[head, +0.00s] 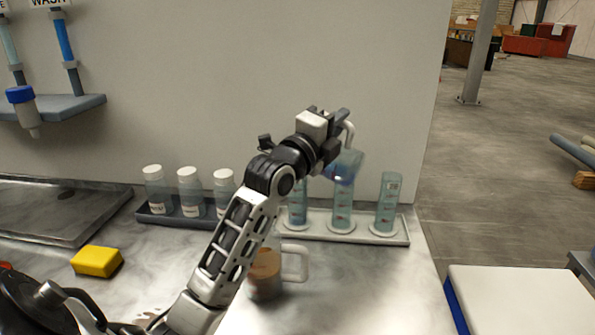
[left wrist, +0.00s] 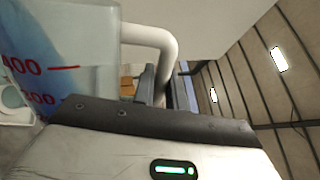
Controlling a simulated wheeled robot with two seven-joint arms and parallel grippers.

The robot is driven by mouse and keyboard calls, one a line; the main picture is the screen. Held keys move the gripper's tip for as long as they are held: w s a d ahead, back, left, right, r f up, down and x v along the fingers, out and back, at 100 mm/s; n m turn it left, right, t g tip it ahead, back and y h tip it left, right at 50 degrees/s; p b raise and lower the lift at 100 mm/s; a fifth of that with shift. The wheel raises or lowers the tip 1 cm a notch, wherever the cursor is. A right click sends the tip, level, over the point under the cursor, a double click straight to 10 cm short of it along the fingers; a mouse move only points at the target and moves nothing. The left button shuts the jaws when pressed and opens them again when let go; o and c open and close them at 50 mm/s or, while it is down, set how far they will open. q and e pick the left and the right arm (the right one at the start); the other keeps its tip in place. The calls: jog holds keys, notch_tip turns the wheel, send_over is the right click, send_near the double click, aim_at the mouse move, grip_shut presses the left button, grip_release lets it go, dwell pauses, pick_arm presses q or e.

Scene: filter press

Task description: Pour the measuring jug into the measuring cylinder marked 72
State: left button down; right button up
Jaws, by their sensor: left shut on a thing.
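My left gripper (head: 340,130) is shut on the white handle (left wrist: 160,50) of the clear measuring jug (head: 344,166). The jug holds blue liquid and is tilted, above the middle measuring cylinder (head: 342,205). In the left wrist view, red marks show on the jug's wall (left wrist: 75,85). A left cylinder (head: 297,205) and a right cylinder (head: 387,203) stand beside the middle one on a white tray (head: 402,238). I cannot tell whether liquid is flowing. My right gripper is not in view.
A brown-filled jug (head: 264,275) with a white handle stands in front, partly behind my left arm. White-capped bottles (head: 190,190) stand in a dark rack at left. A yellow sponge (head: 97,261) lies on the bench. A wall panel (head: 300,60) rises behind the tray.

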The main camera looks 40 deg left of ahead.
pick_arm(q)
jog(key=shift+a+r+n+y+p, duration=0.4)
jog(key=shift+a+r+n+p, duration=0.05)
jog(key=shift+a+n+p, duration=0.25)
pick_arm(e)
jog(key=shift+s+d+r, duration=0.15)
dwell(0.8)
pick_arm(q)
jog(key=shift+a+r+n, duration=0.15)
jog(key=shift+n, duration=0.15)
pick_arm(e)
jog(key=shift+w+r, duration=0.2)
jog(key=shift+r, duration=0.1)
pick_arm(q)
jog(key=shift+a+r+n+p, duration=0.1)
jog(key=shift+a+n+p, duration=0.2)
jog(key=shift+p, duration=0.1)
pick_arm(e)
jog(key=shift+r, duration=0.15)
pick_arm(q)
jog(key=shift+a+r+n+y+p, duration=0.3)
jog(key=shift+a+n+p, duration=0.2)
jog(key=shift+n, duration=0.1)
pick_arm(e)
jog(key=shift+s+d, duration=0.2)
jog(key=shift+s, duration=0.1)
